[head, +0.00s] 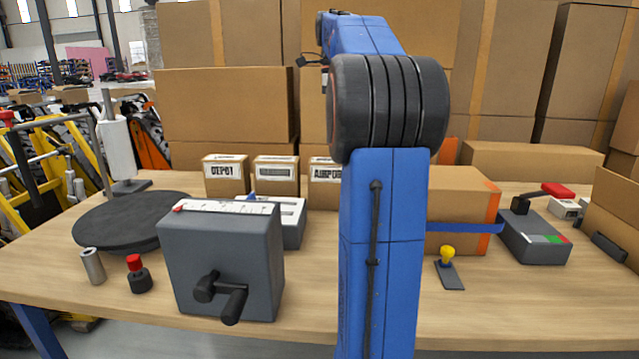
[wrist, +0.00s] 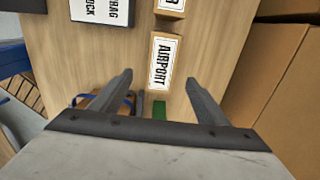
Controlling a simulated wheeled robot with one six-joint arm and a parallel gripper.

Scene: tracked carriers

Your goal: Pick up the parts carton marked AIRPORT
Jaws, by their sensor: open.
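The parts carton marked AIRPORT (head: 324,190) stands at the back of the wooden table, right end of a row of small brown cartons; my blue arm partly covers it. In the wrist view the AIRPORT carton (wrist: 153,60) lies ahead of the fingertips, its white label readable sideways. My gripper (wrist: 158,79) is open and empty, its two fingers spread either side of the carton's near end in the picture. I cannot tell its height above the carton. The gripper is hidden in the head view.
The DEPOT carton (head: 226,180) and a middle carton (head: 276,178) stand left of it. A larger taped carton (head: 460,205) stands right. Tall cartons (head: 225,105) rise behind.

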